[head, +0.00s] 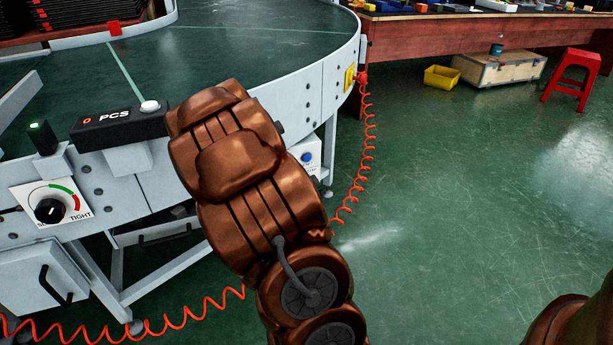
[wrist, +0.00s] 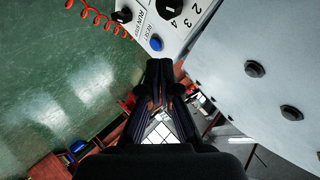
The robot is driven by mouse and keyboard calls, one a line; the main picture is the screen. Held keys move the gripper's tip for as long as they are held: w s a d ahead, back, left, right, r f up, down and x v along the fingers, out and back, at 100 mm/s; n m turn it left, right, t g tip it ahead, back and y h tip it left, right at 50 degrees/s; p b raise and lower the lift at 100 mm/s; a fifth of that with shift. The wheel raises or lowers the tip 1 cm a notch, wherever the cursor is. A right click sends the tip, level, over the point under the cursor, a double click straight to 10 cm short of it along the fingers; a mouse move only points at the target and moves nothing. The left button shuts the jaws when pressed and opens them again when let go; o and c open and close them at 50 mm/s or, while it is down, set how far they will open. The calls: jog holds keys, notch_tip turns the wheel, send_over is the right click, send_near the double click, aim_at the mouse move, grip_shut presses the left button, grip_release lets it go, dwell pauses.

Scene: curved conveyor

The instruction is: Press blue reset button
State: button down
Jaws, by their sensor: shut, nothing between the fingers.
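The blue reset button (wrist: 156,44) shows in the wrist view on a white control panel (wrist: 178,22), beside the printed word RESET. It lies just beyond the tips of my gripper (wrist: 160,66), which is shut and empty. A gap seems to show between the tips and the button, but I cannot tell its depth. In the head view the blue button (head: 307,157) is on a small white box at the conveyor's side, just right of my arm. My arm hides part of that box, and my gripper is hidden there.
Black knobs (wrist: 122,16) sit on the panel near the button. A coiled red cable (head: 362,150) hangs from the conveyor (head: 325,75) to the floor. A PCS counter box (head: 118,128) stands on the conveyor edge. The green floor to the right is clear up to a red stool (head: 577,75).

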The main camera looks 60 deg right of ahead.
aim_at(307, 158)
jog(key=s+d+f+m+g+h+b, duration=0.1)
jog(key=s+d+f+m+h+b, duration=0.1)
jog(key=s+d+f+b, duration=0.1)
jog(key=s+d+f+m+g+h+b, duration=0.1)
jog(key=s+d+f+m+h+b, duration=0.1)
jog(key=d, duration=0.6)
notch_tip(307, 158, down, 3)
jog(key=shift+s+d+f+h+b, duration=0.15)
jog(key=shift+s+h+b, duration=0.15)
jog(key=shift+s+b, duration=0.6)
jog(key=shift+w, duration=0.1)
jog(key=shift+w+d+p, duration=0.8)
jog(key=shift+w+p, duration=0.1)
jog(key=shift+w, duration=0.3)
jog(key=shift+w+d+p, duration=0.8)
jog(key=shift+w+p, duration=0.05)
jog(key=shift+w, duration=0.4)
jog(key=shift+w+d+p, duration=0.8)
jog(key=shift+w+p, duration=0.1)
jog(key=shift+w, duration=0.3)
jog(key=shift+w+d+p, duration=0.45)
jog(key=shift+w, duration=0.2)
jog(key=shift+s+a, duration=0.1)
jog(key=shift+s+a+b, duration=0.35)
jog(key=shift+s+b, duration=0.2)
jog(key=shift+s, duration=0.05)
